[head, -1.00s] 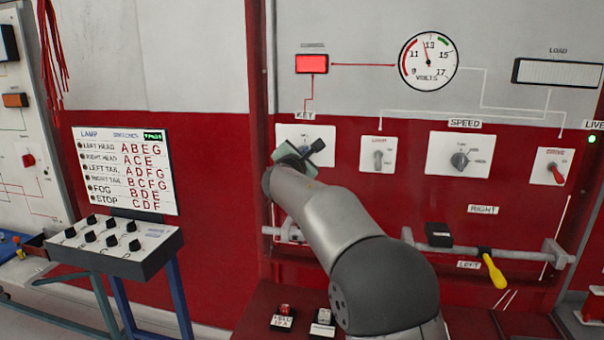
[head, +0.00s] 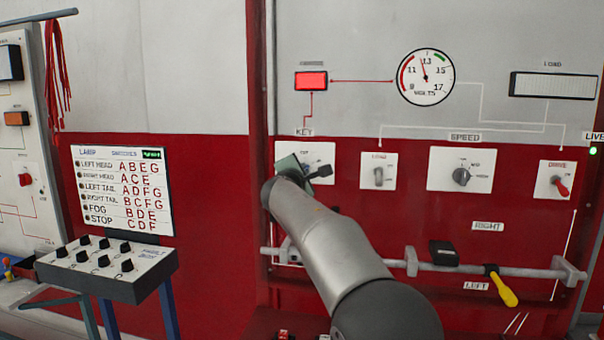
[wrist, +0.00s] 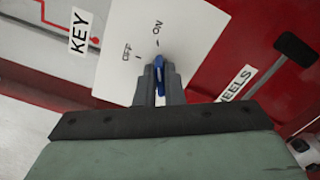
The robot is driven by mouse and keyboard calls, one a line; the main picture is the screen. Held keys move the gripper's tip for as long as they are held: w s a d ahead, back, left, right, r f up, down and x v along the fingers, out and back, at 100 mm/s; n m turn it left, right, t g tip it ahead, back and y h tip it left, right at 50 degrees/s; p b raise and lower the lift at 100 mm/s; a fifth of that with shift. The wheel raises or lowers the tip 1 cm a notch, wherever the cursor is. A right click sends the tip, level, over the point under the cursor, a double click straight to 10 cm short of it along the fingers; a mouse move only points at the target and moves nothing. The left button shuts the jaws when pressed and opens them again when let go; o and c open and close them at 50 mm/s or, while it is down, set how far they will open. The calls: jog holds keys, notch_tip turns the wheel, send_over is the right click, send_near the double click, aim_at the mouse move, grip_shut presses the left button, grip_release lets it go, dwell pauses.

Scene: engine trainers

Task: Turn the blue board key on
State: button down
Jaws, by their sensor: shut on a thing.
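The blue key (wrist: 158,72) stands in a white switch plate (wrist: 190,30) marked OFF and ON, beside the KEY label. My gripper (wrist: 158,86) is shut on the key, with one grey finger on each side of it. In the wrist view the key's upper end lies close to the ON mark and to the right of the OFF mark. In the head view my gripper (head: 304,172) covers most of the white key plate (head: 321,152), and the key is hidden there.
A red lamp (head: 311,81) is lit above the key plate, left of the volt gauge (head: 426,77). White plates with knobs (head: 461,176) lie to the right. Below runs a grey rail (head: 510,273) with a yellow handle (head: 503,288). A lamp switch box (head: 108,270) stands at left.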

jog(key=c, duration=1.5)
grip_release()
jog(key=shift+c, duration=0.2)
jog(key=s+a+b, duration=0.2)
jog(key=s+b, duration=0.2)
jog(key=s, duration=1.3)
jog(key=shift+s+b, duration=0.15)
jog(key=shift+b, duration=0.25)
jog(key=shift+a, duration=0.1)
jog(key=s+d+f+m+g+h+p, duration=0.1)
jog(key=s+d+f+m+g+p, duration=0.35)
jog(key=d, duration=0.55)
jog(key=s+d+f+m+g+h+p, duration=0.2)
jog(key=s+d+f+m+g, duration=0.25)
jog(key=d+f, duration=0.4)
jog(key=s+d+f+m+g+y+p, duration=0.1)
jog(key=s+f+m, duration=0.3)
jog(key=s, duration=0.4)
jog(key=s+d+f+m+g+y+p, duration=0.2)
jog(key=s+f+m+g+p, duration=0.1)
jog(key=s, duration=0.6)
jog(key=s+d+f+m+g+y+p, duration=0.1)
jog(key=s+f+m+g, duration=0.3)
jog(key=s, duration=0.4)
jog(key=shift+s+d+f+m+y+p, duration=0.4)
jog(key=shift+f+m+y+p, duration=0.4)
jog(key=shift+m, duration=0.2)
